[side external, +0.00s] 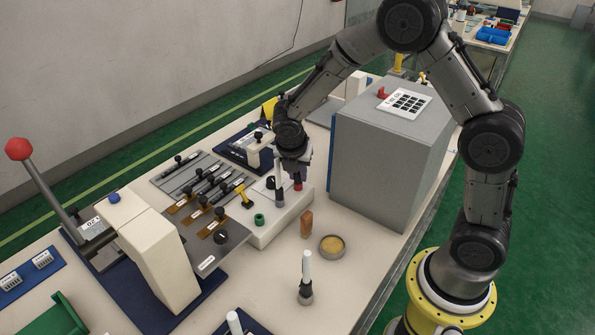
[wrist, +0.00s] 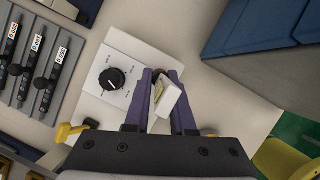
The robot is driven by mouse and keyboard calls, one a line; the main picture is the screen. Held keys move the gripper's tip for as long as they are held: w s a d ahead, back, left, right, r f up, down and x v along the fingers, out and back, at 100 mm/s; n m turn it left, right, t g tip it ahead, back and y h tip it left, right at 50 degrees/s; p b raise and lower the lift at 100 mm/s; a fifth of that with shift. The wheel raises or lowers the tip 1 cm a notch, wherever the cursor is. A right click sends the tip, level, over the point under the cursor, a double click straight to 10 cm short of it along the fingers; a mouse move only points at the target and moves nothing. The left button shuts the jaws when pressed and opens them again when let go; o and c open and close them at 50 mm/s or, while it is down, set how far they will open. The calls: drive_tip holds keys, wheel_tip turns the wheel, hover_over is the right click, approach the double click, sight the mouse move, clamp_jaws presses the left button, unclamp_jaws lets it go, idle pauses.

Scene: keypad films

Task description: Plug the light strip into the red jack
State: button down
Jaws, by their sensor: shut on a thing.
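My gripper (side external: 292,172) is low over the white control box (side external: 284,222), at its back right end. In the wrist view its purple fingers (wrist: 166,100) are shut on a small white piece with a yellowish face, which I take to be the light strip (wrist: 171,99). The piece sits tilted between the fingers. The red jack (side external: 297,185) shows on the box just below the fingertips. In the wrist view the fingers and held piece hide most of that spot. I cannot tell whether the light strip touches the jack.
A black dial (wrist: 112,79) is left of the fingers on the box. A green jack (side external: 259,220) and yellow lever (side external: 243,196) are nearer the front. A big grey cabinet (side external: 385,150) stands close on the right. A brown cylinder (side external: 306,224) and round dish (side external: 332,246) stand in front.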

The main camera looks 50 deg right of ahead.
drive_tip(key=c, duration=0.7)
unclamp_jaws()
drive_tip(key=shift+f, duration=0.1)
drive_tip(key=v, duration=1.4)
drive_tip(key=shift+f, duration=0.1)
